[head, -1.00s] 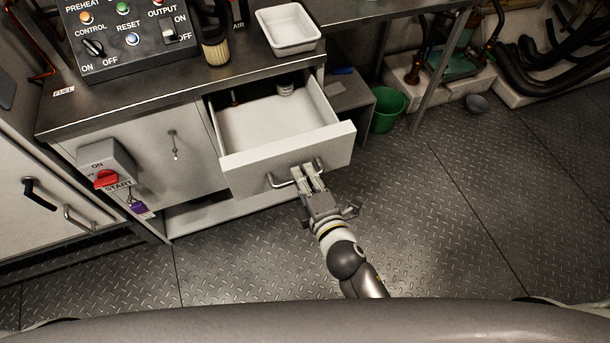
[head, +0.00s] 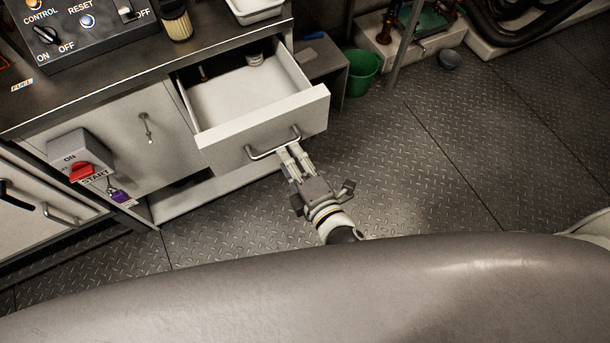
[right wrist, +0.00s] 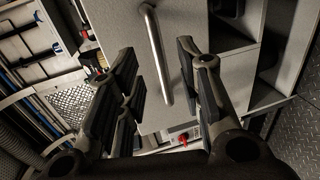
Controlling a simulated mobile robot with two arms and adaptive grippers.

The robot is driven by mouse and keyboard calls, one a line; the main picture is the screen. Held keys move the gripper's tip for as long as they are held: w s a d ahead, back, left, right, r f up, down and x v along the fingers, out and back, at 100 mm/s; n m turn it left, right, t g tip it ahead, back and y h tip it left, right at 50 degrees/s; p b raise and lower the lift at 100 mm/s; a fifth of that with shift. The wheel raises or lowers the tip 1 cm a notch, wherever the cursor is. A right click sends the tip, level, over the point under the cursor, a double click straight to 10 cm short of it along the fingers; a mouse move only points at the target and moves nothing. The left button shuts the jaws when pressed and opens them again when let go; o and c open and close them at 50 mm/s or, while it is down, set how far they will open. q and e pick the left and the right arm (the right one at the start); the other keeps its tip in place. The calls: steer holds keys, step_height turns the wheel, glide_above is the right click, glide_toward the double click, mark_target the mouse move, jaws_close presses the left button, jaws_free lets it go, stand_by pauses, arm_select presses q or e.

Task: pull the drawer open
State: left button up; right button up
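The light grey drawer (head: 228,147) in the cabinet is pulled well out, and its white inside shows from above. Its metal bar handle (head: 262,154) is on the front panel. My right gripper (head: 287,153) is at the drawer front, its fingertips close to the handle. In the right wrist view the fingers (right wrist: 160,85) are spread apart. The handle (right wrist: 157,55) lies in the gap between them, with space on both sides, and neither finger is seen pressing on it. My left gripper is out of view.
A small bottle-like item (head: 203,75) and a jar (head: 255,60) stand at the back of the drawer. A green bucket (head: 361,73) is right of the cabinet. A red switch (head: 82,172) sticks out at left.

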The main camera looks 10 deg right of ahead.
steer(key=v, duration=0.6)
steer(key=shift+s, duration=0.35)
steer(key=shift+d, duration=0.1)
steer(key=s+d+f+m+g+h, duration=0.1)
steer(key=s+d+f+m+g, duration=0.15)
steer(key=f, duration=0.75)
steer(key=s+d+f+m+g+h+p, duration=0.1)
steer(key=s+d+f+m+g, duration=0.15)
steer(key=f, duration=0.75)
steer(key=s+d+f+m+g, duration=0.1)
steer(key=s+f+m+g, duration=0.2)
steer(key=f, duration=0.6)
steer(key=s+d+f+m+g+h, duration=0.1)
steer(key=s+d+f+m+g, duration=0.2)
steer(key=s, duration=0.6)
steer(key=s+d+f+m+g+h, duration=0.1)
steer(key=s+d+f+m+g, duration=0.1)
steer(key=s+d+f+m, duration=0.6)
step_height(320, 180, down, 5)
steer(key=shift+s+d+r+g+h+p, duration=0.2)
steer(key=shift+s+d+g+h+p, duration=0.2)
steer(key=shift+s+d, duration=0.3)
